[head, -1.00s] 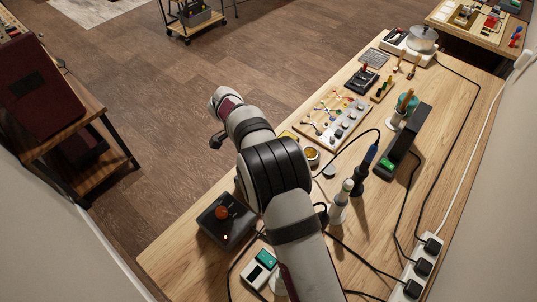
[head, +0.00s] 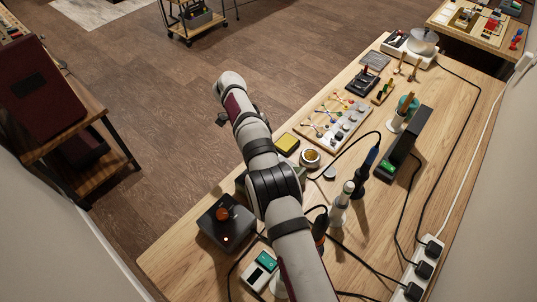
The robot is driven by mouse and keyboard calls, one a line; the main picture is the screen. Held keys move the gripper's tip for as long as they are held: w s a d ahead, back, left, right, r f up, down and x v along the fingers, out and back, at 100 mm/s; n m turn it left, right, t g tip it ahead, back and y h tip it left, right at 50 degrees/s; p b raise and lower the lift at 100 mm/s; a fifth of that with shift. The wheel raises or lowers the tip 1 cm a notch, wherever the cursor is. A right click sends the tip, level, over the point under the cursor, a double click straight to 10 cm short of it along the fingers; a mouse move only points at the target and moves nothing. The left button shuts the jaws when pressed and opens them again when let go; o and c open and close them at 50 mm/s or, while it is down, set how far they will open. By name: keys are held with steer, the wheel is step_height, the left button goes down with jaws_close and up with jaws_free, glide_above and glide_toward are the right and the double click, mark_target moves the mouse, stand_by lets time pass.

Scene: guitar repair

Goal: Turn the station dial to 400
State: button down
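A dark box with an orange round knob (head: 223,213) stands at the left front edge of the wooden bench, left of my arm. It looks like the station with its dial. A small orange light glows on its front. Any numbers are too small to read, so the setting cannot be told. My arm rises from the bottom of the head view and passes just right of the box. No contact with the knob is visible.
A white device with a green panel (head: 264,268) sits near the box. Bottles, a yellow sponge (head: 287,143), a brass tin (head: 310,158) and a black stand (head: 408,135) lie right of my arm. Cables and a power strip (head: 424,268) run along the right.

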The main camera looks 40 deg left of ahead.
stand_by(0.4)
steer(key=c, duration=0.5)
jaws_free()
steer(key=shift+c, duration=0.2)
steer(key=shift+r, duration=0.1)
step_height(320, 180, up, 4)
steer(key=shift+d+r, duration=0.1)
steer(key=shift+r, duration=0.05)
steer(key=w+d+r, duration=0.4)
steer(key=d+r, duration=0.2)
steer(key=d, duration=0.4)
steer(key=shift+d+r, duration=0.25)
steer(key=shift+d, duration=0.15)
